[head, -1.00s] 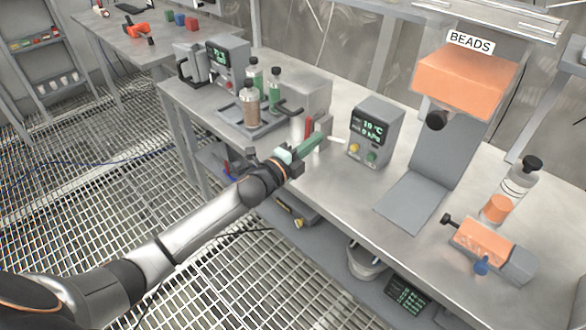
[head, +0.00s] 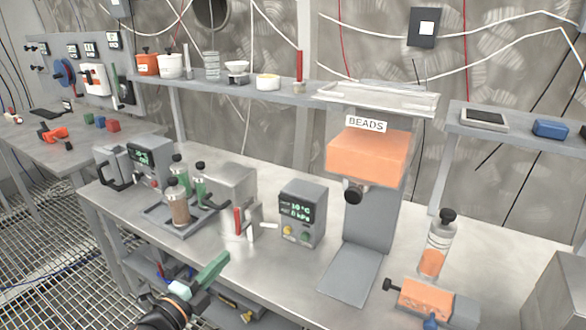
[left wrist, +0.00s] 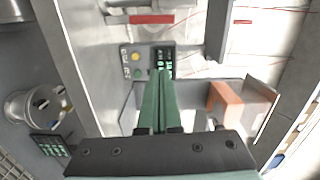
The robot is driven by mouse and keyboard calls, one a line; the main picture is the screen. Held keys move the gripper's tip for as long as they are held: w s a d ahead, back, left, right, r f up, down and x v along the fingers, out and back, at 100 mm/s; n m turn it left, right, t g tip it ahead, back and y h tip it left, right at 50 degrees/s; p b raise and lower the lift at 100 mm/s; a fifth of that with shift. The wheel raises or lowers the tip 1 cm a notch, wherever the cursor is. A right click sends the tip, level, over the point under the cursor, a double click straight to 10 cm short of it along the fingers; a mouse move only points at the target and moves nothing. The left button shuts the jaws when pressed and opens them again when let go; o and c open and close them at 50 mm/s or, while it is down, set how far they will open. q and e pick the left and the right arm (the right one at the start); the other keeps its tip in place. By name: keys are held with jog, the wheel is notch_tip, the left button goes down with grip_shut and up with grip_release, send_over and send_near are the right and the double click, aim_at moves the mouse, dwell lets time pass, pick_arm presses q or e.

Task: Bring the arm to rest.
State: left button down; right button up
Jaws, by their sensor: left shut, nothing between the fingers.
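My left gripper (head: 222,258) shows at the bottom of the head view, in front of the bench's front edge. Its green fingers are shut with nothing between them. They point up and to the right, apart from the objects on the bench. In the left wrist view the green fingers (left wrist: 157,80) lie together, pointing away toward the bench. Most of my left arm is below the head picture. My right gripper is in neither view.
The steel bench (head: 275,262) holds a tray of bottles (head: 177,202), a grey box (head: 234,190), a display unit (head: 303,214), the bead dispenser (head: 368,152) and an orange-bodied device (head: 425,297). A shelf (head: 215,82) runs behind. Grating floor (head: 45,245) is open at left.

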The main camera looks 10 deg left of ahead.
pick_arm(q)
jog(key=s+d+f+n+g+y+p, duration=0.1)
jog(key=s+d+f+n+g+p, duration=0.1)
jog(key=s+f+n, duration=0.7)
jog(key=s+d+f+n+g+y+p, duration=0.1)
jog(key=s+d+f+n+g+p, duration=0.2)
jog(key=s+f+n, duration=0.6)
jog(key=s+d+f+g, duration=0.1)
jog(key=s+d+g, duration=0.1)
jog(key=s, duration=0.4)
jog(key=shift+s+d+n+g+y, duration=0.25)
jog(key=shift+n+g+y, duration=0.15)
jog(key=shift+g, duration=0.2)
